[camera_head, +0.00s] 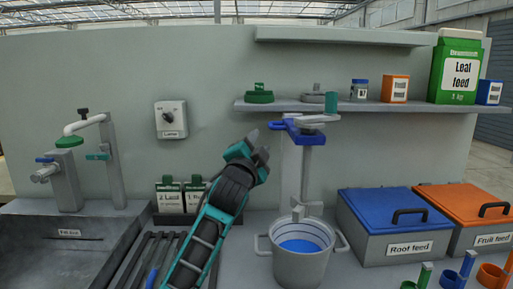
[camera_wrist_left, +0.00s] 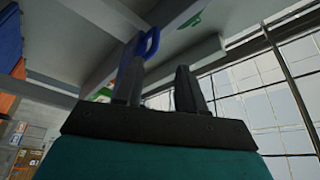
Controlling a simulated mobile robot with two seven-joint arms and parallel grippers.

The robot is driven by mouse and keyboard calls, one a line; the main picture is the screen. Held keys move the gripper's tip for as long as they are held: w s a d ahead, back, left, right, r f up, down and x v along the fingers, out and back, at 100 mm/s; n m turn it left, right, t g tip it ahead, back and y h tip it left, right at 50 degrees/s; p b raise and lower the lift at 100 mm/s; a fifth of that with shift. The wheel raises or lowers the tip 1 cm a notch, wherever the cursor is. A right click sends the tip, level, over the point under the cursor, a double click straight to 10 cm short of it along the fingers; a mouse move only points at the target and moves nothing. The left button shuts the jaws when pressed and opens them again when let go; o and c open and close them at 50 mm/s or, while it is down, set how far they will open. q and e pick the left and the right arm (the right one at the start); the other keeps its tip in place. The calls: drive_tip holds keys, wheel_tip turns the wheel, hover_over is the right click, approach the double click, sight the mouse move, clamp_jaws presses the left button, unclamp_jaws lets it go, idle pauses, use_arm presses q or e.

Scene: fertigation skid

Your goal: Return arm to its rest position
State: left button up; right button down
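My left arm, teal and black, reaches up from the bottom middle of the head view. Its gripper (camera_head: 261,149) is raised in front of the back wall, left of the grey stand with the blue lever (camera_head: 278,125). In the left wrist view the two dark fingers of the left gripper (camera_wrist_left: 160,82) stand apart with nothing between them, so it is open. A blue loop (camera_wrist_left: 150,42) shows near the tip of the left-hand finger; I cannot tell if they touch. My right gripper is not in view.
A grey bucket (camera_head: 302,265) with blue contents stands below the stand. A shelf (camera_head: 345,107) crosses above. A sink (camera_head: 62,262) and taps are at left.

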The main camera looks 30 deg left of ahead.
use_arm(q)
drive_tip(key=shift+s, duration=0.2)
idle(0.4)
drive_tip(key=s+d+f+n+g+h, duration=0.1)
drive_tip(key=s+d+f+g, duration=0.1)
drive_tip(key=s+f, duration=0.35)
drive_tip(key=s+d+f+n+g, duration=0.1)
drive_tip(key=s+f+g, duration=0.15)
drive_tip(key=f, duration=0.65)
drive_tip(key=s+d+f+n+g+h, duration=0.15)
drive_tip(key=s+f, duration=0.25)
drive_tip(key=f, duration=0.4)
drive_tip(key=s+d+f+n+g+h, duration=0.1)
drive_tip(key=s+d+f+g, duration=0.2)
drive_tip(key=s, duration=0.6)
drive_tip(key=s+d+f+n+g+h, duration=0.1)
drive_tip(key=s+d+f+g, duration=0.1)
drive_tip(key=s+f+g, duration=0.5)
drive_tip(key=s+d+f+n+h, duration=0.1)
drive_tip(key=s+d+f+n, duration=0.15)
drive_tip(key=s, duration=0.75)
drive_tip(key=w+d+f+m+t+h, duration=0.1)
drive_tip(key=w+d+f+t, duration=0.1)
drive_tip(key=w+f+t, duration=0.5)
drive_tip(key=shift+d+f, duration=0.3)
drive_tip(key=shift+f, duration=0.7)
